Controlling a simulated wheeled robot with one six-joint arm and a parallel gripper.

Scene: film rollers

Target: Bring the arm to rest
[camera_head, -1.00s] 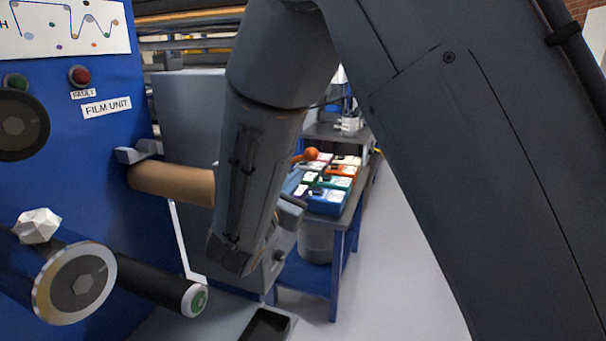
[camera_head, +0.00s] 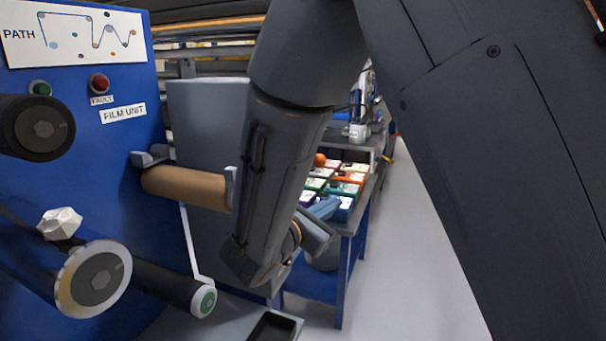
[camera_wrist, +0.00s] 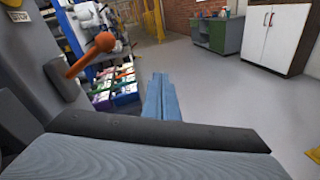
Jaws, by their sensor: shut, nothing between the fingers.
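My arm (camera_head: 275,170) hangs folded in the middle of the head view, grey links pointing downward. The rest of the wrist is hidden behind the arm link in the head view.
The blue film unit (camera_head: 125,120) with its rollers, including a brown roller (camera_head: 185,187), stands on the left. A lever with an orange knob (camera_wrist: 105,42) is close at left in the wrist view. Grey floor (camera_wrist: 215,85) is clear ahead, before a white cabinet (camera_wrist: 277,38).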

